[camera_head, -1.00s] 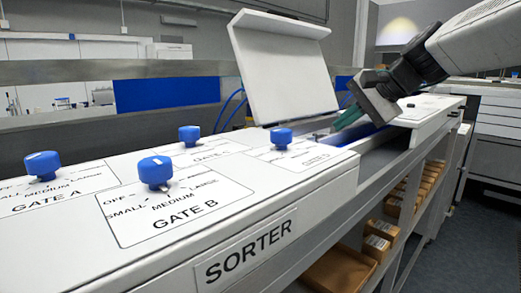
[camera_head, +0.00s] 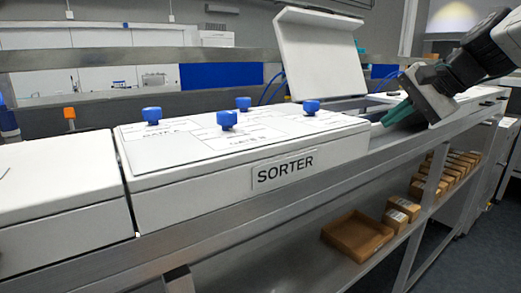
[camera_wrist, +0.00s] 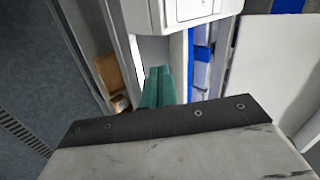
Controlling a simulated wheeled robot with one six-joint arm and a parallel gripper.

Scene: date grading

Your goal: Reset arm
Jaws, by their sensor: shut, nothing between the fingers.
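My gripper (camera_head: 397,113) is at the right in the head view, its green fingers pointing down and left over the bench, close to the right end of the sorter panel. The fingers also show in the wrist view (camera_wrist: 158,88), together and with nothing between them. The white sorter box (camera_head: 205,190) carries several blue knobs, such as the front knob (camera_head: 227,120) and the right knob (camera_head: 312,107). The upright white lid (camera_head: 322,55) stands open behind and left of my gripper.
A metal frame rail (camera_head: 300,203) runs along the bench front. Below it, a shelf holds an open brown tray (camera_head: 358,237) and several brown boxes (camera_head: 402,207). An orange-topped post (camera_head: 70,116) stands behind at left. Floor at lower right is clear.

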